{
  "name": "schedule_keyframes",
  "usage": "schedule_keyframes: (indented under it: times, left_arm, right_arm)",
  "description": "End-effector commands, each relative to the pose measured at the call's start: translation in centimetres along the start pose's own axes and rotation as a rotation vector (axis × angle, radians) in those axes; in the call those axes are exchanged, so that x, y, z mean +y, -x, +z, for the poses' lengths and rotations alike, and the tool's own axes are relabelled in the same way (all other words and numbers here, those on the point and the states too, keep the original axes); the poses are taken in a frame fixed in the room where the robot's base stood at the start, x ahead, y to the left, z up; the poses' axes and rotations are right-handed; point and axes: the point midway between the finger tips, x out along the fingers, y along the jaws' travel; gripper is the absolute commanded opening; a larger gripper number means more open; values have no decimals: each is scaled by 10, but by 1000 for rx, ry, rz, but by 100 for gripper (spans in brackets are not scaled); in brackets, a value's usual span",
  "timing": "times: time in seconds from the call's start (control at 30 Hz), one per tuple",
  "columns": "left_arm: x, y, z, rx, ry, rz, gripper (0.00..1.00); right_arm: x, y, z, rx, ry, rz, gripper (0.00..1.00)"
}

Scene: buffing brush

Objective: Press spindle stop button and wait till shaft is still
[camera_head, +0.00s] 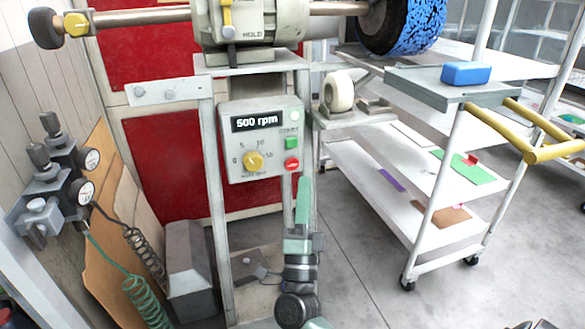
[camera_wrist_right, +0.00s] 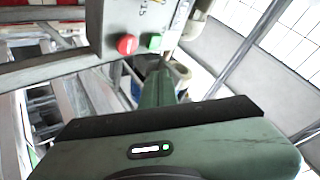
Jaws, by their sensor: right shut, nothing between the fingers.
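The control box (camera_head: 262,140) stands on a grey post, and its display (camera_head: 258,121) reads 500 rpm. It has a yellow dial (camera_head: 253,161), a green button (camera_head: 292,142) and, below that, a red button (camera_head: 292,164), the likely stop. The wrist view also shows the red button (camera_wrist_right: 127,45) and green button (camera_wrist_right: 154,42). My right gripper (camera_head: 304,182) is shut and empty, pointing up just below and right of the red button. Its fingers (camera_wrist_right: 160,68) look apart from both buttons. The shaft (camera_head: 145,17) runs across the top; its turning cannot be told. My left gripper is not in view.
A blue buffing wheel (camera_head: 412,22) is on the shaft's right. A white trolley (camera_head: 370,190) with yellow handles (camera_head: 545,150) stands at the right, a blue block (camera_head: 466,73) on top. Regulators with hoses (camera_head: 60,185) are at the left. Bare floor lies between post and trolley.

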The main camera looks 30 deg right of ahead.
Motion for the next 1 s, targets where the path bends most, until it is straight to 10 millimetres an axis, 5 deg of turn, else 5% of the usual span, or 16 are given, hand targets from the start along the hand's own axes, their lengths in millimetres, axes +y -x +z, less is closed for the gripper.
schedule_keyframes:
  times: [0.4,1.0]
  left_arm:
    - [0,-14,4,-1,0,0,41]
    - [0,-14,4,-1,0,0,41]
  right_arm:
    - [23,-30,22,-1,0,0,0]
    - [24,-32,24,-1,0,1,0]
